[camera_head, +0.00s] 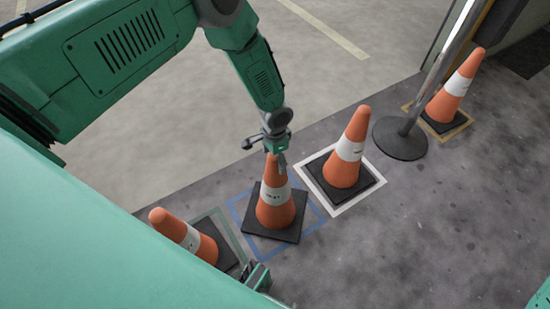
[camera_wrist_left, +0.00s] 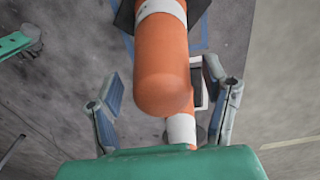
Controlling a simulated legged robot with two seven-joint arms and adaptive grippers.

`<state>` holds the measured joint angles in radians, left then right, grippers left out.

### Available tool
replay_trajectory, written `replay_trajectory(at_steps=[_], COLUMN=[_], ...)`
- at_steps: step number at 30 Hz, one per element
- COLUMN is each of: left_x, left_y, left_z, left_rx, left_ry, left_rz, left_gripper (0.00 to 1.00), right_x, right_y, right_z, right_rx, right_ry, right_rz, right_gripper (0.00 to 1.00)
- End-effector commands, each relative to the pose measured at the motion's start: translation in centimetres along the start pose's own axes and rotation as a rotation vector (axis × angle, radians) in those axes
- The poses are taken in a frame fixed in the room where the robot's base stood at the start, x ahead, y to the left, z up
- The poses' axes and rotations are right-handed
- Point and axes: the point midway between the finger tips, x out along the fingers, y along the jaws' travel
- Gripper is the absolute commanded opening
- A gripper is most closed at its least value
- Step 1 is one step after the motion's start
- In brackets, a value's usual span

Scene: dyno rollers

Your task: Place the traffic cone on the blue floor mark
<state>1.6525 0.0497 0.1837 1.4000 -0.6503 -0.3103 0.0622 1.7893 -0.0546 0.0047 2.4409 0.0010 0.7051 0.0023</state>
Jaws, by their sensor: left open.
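The orange traffic cone (camera_head: 274,208) with a white band stands upright on its black base, over the blue floor mark (camera_head: 236,212). Its base is turned relative to the blue outline; blue line shows around it and a base corner appears to reach the line at the left. My left gripper (camera_head: 276,152) is at the cone's tip. In the left wrist view the open fingers (camera_wrist_left: 165,95) are either side of the cone's top (camera_wrist_left: 163,85), with gaps. A green part with a dark end (camera_wrist_left: 30,42) at that view's left edge may be my right gripper; its jaws are unclear.
A second cone (camera_head: 347,150) stands in a white mark (camera_head: 352,206) close to the right. A metal post (camera_head: 400,143) and another cone (camera_head: 456,92) on a yellow mark stand farther right. A partly hidden cone (camera_head: 186,236) is at lower left. Floor at right is clear.

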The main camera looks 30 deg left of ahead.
Motion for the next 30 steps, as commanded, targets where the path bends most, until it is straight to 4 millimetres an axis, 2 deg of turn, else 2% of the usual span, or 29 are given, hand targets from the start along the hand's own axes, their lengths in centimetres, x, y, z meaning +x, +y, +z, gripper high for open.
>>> replay_trajectory(at_steps=[12, 16, 21, 26, 29, 30], left_x=[-8.4, -10.3, -11.6, -11.7, -11.1, -10.5], left_y=[-0.1, -0.1, -0.1, 0.0, 1.0, 2.0], left_z=[-0.1, -0.1, -0.1, 0.0, 1.0, 2.0], left_rx=[0.000, 0.000, 0.000, 0.000, -0.011, -0.024], left_ry=[0.002, 0.002, 0.002, 0.001, 0.001, 0.002], left_rz=[-0.002, -0.001, -0.001, 0.000, 0.019, 0.038], left_gripper=[0.68, 0.68, 0.68, 0.68, 0.68, 0.68], right_x=[-2.9, -3.4, -3.7, -3.7, -3.7, -3.7], right_y=[0.0, 0.0, 0.0, 0.0, 0.0, 0.0], right_z=[-0.2, -0.2, -0.2, -0.2, -0.2, -0.2], right_rx=[0.000, 0.000, 0.000, 0.000, 0.000, 0.000], right_ry=[0.000, 0.000, 0.000, 0.000, 0.000, 0.000], right_rz=[0.000, 0.000, 0.000, 0.000, 0.000, 0.000], right_gripper=[0.40, 0.40, 0.40, 0.40, 0.40, 0.40])
